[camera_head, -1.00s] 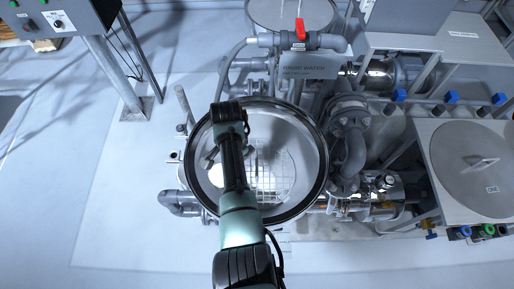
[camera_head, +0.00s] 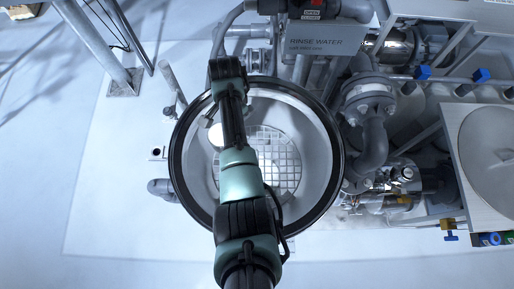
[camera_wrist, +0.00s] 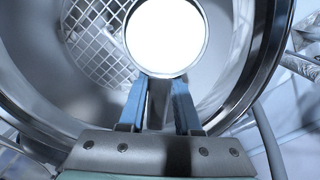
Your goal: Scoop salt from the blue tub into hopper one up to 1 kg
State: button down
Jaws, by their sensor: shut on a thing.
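A round steel hopper (camera_head: 318,150) with a dark rim and a square-mesh grate (camera_head: 283,150) low inside fills the middle of the head view. Its wall and grate also show in the wrist view (camera_wrist: 97,42). My gripper (camera_wrist: 158,88) has blue fingers closed on the grey handle of a scoop. The scoop's round bowl (camera_wrist: 166,36) is bright white; whether that is salt or glare I cannot tell. In the head view the scoop (camera_head: 215,134) is over the left part of the hopper opening, and my arm hides most of the gripper. No blue tub is visible.
Pipes and valves (camera_head: 372,135) crowd the hopper's right side. A "RINSE WATER" sign (camera_head: 326,38) and piping stand behind it. A grey lidded unit (camera_head: 490,150) is at far right. A metal post (camera_head: 115,55) stands at upper left. Floor is open to the left.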

jog(key=shift+s+d+r+p, duration=0.1)
jog(key=shift+s+r+p, duration=0.15)
jog(key=shift+p, duration=0.2)
jog(key=shift+d+r+t+y+p, duration=0.15)
jog(key=shift+d+t+y+p, duration=0.2)
jog(key=shift+p, duration=0.4)
